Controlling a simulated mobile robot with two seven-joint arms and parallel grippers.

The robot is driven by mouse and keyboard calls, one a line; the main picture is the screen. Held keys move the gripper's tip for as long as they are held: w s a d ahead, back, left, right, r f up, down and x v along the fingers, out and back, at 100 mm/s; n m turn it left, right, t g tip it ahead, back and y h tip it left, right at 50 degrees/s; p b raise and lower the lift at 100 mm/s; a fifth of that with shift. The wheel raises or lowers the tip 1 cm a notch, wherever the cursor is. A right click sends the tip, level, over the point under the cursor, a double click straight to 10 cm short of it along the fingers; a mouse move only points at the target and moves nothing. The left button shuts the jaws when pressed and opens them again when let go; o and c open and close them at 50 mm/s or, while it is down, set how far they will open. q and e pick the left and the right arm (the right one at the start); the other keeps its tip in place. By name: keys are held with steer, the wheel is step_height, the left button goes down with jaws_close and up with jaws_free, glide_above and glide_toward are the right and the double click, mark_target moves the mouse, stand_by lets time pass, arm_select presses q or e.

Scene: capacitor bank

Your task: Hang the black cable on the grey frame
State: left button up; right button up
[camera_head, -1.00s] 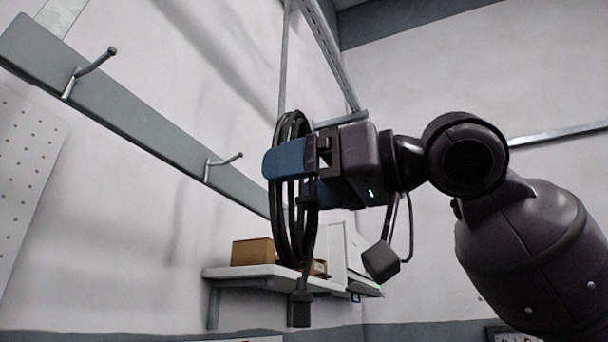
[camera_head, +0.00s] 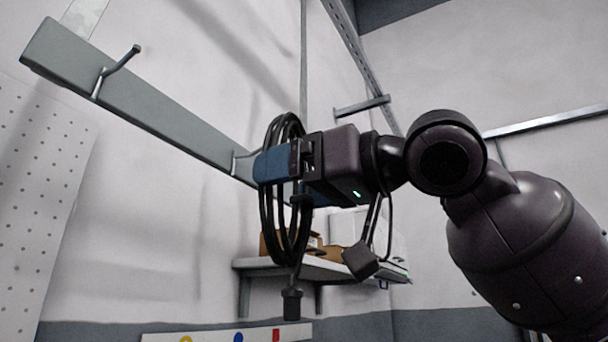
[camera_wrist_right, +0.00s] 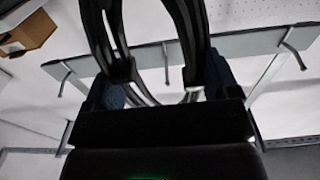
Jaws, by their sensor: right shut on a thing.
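The black cable (camera_head: 268,212) is a coiled loop with a dark plug hanging from its bottom. My right gripper (camera_head: 290,168), with blue fingers, is shut on the coil's upper part and holds it in the air. In the right wrist view the cable (camera_wrist_right: 185,25) runs up from between the fingers. The grey frame (camera_head: 165,125) appears to be the long wall rail with metal hooks. One hook (camera_head: 117,70) at the left is bare. Another hook (camera_head: 238,162) shows just left of the coil, partly hidden; I cannot tell whether they touch. My left gripper is out of view.
A wall shelf (camera_head: 262,265) with cardboard boxes and a white item lies beyond the cable, below the gripper. A white perforated panel (camera_head: 40,190) is at the left. A metal bracket (camera_head: 362,106) sticks out behind the gripper. The space below the left hook is clear.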

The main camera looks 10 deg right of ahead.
steer(key=shift+x, duration=1.25)
steer(key=w+a, duration=0.1)
steer(key=w+a+f, duration=0.1)
steer(key=a, duration=0.1)
steer(key=shift+w+a+f, duration=0.1)
steer(key=shift+f, duration=0.15)
steer(key=shift+f, duration=0.2)
steer(key=o, duration=0.8)
steer(key=b+v, duration=0.2)
steer(key=v, duration=0.8)
steer(key=shift+d+r, duration=0.1)
steer(key=shift+d, duration=0.15)
